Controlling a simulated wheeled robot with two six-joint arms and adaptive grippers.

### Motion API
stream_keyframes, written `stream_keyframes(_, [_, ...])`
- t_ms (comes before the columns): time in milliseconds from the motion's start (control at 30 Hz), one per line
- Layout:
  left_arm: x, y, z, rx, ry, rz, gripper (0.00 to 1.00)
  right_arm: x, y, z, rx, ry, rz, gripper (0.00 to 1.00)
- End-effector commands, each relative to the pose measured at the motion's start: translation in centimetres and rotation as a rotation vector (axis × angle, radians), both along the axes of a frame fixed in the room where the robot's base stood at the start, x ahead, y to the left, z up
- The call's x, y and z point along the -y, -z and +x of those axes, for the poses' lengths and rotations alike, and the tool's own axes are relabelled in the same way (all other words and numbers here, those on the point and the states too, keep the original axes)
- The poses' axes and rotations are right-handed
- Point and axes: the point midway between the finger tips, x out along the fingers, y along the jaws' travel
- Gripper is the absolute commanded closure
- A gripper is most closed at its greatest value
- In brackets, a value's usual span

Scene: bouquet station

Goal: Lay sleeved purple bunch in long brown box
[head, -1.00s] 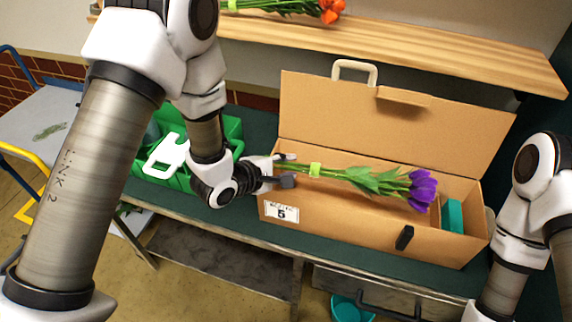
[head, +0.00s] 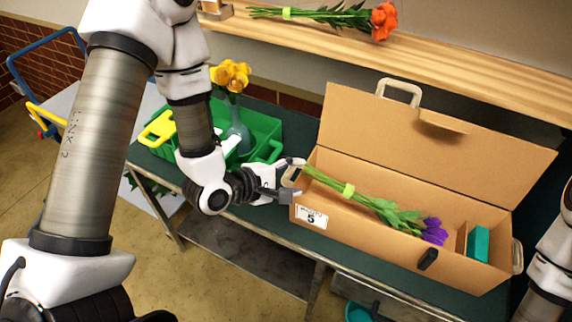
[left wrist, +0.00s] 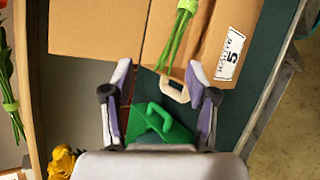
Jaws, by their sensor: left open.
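The purple bunch (head: 385,209) has a lime-green band around its stems; no paper sleeve shows on it. It lies in the long brown box (head: 375,246), with its blooms low toward the right and its stem ends at the left end wall. The box lid stands open. My left gripper (head: 291,180) is open and empty just outside the box's left end, near the stem ends. In the left wrist view the open fingers (left wrist: 158,76) are on either side of the box's pale end handle (left wrist: 172,88), and the stems (left wrist: 177,45) reach over that edge. My right gripper is out of view.
A teal block (head: 479,243) sits in the box's right compartment. A green crate (head: 268,128) with a vase of yellow flowers (head: 231,77) stands left of the box. An orange bunch (head: 382,21) lies on the wooden shelf (head: 470,75) behind.

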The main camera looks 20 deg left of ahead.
Motion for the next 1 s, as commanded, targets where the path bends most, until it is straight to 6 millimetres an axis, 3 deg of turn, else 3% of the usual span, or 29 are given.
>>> stream_keyframes(33, [-0.2, -1.4, -0.4, -0.007, 0.001, -0.001, 0.42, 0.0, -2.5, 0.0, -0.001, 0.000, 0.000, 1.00])
stream_keyframes(200, [-0.8, -1.6, -1.5, -0.004, 0.001, 0.002, 0.42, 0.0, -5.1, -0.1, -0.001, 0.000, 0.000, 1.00])
stream_keyframes(533, [-1.1, -0.4, -2.2, -0.007, 0.014, 0.038, 0.42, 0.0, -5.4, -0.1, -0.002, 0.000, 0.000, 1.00])
stream_keyframes(667, [-1.7, 4.2, -4.6, -0.072, 0.153, 0.317, 0.42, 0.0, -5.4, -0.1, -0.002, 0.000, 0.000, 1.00])
stream_keyframes(833, [-3.9, 13.1, -12.7, -0.254, 0.658, 0.859, 0.42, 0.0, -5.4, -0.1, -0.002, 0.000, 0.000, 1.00])
stream_keyframes(900, [-4.8, 15.3, -16.4, -0.317, 0.905, 0.995, 0.42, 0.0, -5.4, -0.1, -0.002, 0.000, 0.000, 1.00])
stream_keyframes(1000, [-5.7, 17.0, -20.2, -0.369, 1.173, 1.084, 0.42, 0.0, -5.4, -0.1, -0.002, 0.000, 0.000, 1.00])
